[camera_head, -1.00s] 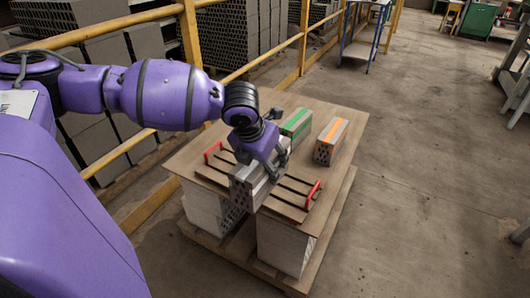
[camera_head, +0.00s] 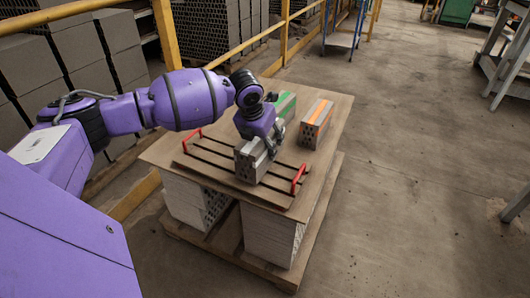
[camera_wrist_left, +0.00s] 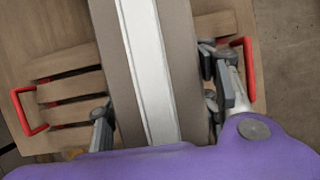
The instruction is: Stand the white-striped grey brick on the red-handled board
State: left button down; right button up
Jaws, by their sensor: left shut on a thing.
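The white-striped grey brick (camera_head: 249,164) is in my left gripper (camera_head: 266,146), which is shut around its sides. In the left wrist view the brick (camera_wrist_left: 150,70) runs between the two fingers, its white stripe facing the camera. The red-handled board (camera_head: 208,167) is a slatted brown board on the table, with a red handle at each end. My right gripper is not in view.
A green-striped brick (camera_head: 286,103) and an orange-striped brick (camera_head: 317,124) stand on the wooden tabletop (camera_head: 335,108) behind the board. Stacked blocks on a pallet hold up the tabletop. A yellow railing (camera_head: 167,40) runs behind; open floor lies to the right.

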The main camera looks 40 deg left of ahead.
aim_at(261, 148)
pick_arm(q)
jog(key=f, duration=0.1)
jog(key=f+b, duration=0.1)
jog(key=f, duration=0.1)
jog(key=shift+w+a+f+b, duration=0.1)
jog(key=shift+w+f+b, duration=0.2)
jog(key=shift+f, duration=0.1)
jog(key=shift+r, duration=0.15)
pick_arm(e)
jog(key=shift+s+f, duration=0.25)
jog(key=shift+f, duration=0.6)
pick_arm(q)
jog(key=c, duration=0.7)
grip_release()
jog(key=shift+s+f, duration=0.1)
jog(key=shift+f, duration=0.15)
jog(key=p+v, duration=0.4)
jog(key=v, duration=0.7)
jog(key=shift+r, duration=0.2)
jog(key=shift+s+r, duration=0.1)
jog(key=shift+r, duration=0.35)
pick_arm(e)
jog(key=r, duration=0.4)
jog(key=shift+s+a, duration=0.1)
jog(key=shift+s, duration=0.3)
